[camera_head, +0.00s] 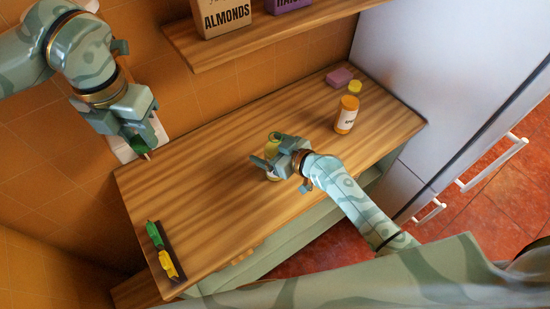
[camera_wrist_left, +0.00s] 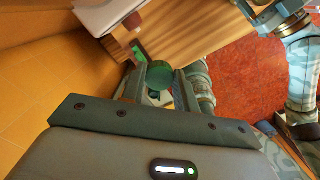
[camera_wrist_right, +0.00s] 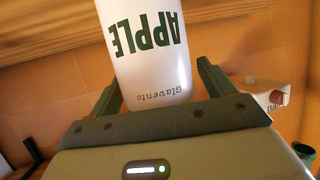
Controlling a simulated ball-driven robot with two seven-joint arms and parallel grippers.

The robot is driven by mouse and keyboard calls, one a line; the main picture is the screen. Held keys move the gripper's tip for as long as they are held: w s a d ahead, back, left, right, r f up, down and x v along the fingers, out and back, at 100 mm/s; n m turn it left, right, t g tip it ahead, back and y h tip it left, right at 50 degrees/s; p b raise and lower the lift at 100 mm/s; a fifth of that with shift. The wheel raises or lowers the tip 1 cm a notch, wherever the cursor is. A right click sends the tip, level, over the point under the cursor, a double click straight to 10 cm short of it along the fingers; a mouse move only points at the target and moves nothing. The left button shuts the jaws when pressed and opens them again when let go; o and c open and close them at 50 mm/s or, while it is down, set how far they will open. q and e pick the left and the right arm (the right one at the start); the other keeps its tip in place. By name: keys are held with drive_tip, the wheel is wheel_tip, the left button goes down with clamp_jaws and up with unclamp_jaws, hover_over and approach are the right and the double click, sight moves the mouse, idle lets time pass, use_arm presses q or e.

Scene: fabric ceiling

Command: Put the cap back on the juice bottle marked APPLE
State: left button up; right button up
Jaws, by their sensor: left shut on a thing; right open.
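The juice bottle marked APPLE (camera_wrist_right: 150,45) fills the middle of the right wrist view, its white label upside down there. In the head view its yellowish body (camera_head: 272,148) shows among the fingers of my right gripper (camera_head: 272,161), and its mouth is hard to make out. My right gripper is open, with a finger on either side of the bottle. My left gripper (camera_head: 142,140) is shut on a green cap (camera_wrist_left: 160,74), off the counter's left end and well apart from the bottle. The cap also shows in the head view (camera_head: 139,144).
A shelf (camera_head: 270,36) with boxes hangs above. The counter's middle left is clear.

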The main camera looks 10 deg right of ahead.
sight(273, 137)
drive_tip(key=shift+s, duration=0.1)
drive_tip(key=shift+r, duration=0.1)
drive_tip(key=c, duration=1.4)
drive_tip(key=shift+c, duration=0.2)
